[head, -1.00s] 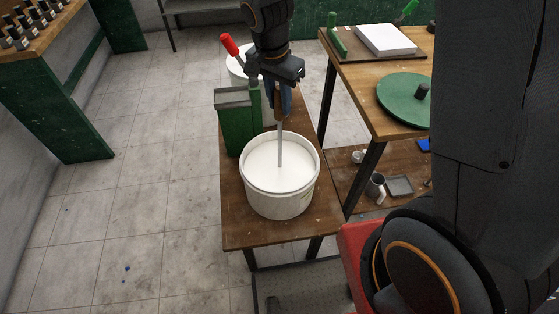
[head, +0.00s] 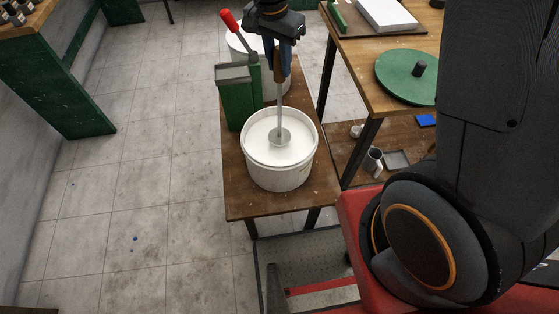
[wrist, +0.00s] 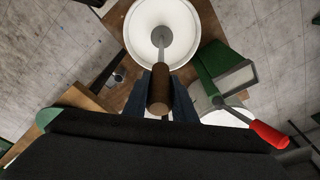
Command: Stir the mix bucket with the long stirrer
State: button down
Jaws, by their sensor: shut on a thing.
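The mix bucket (head: 282,178) is white, full of white liquid, and stands on a low wooden bench. It also shows at the top of the wrist view (wrist: 135,32). The long stirrer has a brown wooden handle and a thin grey shaft (head: 280,104). My gripper (head: 278,62) is shut on the stirrer's handle (wrist: 160,88), above and behind the bucket. The stirrer hangs about upright, and its round grey end disc shows over the middle of the bucket at the white surface. I cannot tell whether the disc touches the liquid.
A green box with a red-handled lever (head: 238,100) stands close behind the bucket at left. A second white bucket (head: 238,44) is further back. A wooden table (head: 352,60) with a green disc (head: 408,76) is at right.

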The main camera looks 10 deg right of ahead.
jog(key=shift+r+p, duration=1.7)
jog(key=shift+r, duration=1)
jog(key=shift+f, duration=0.1)
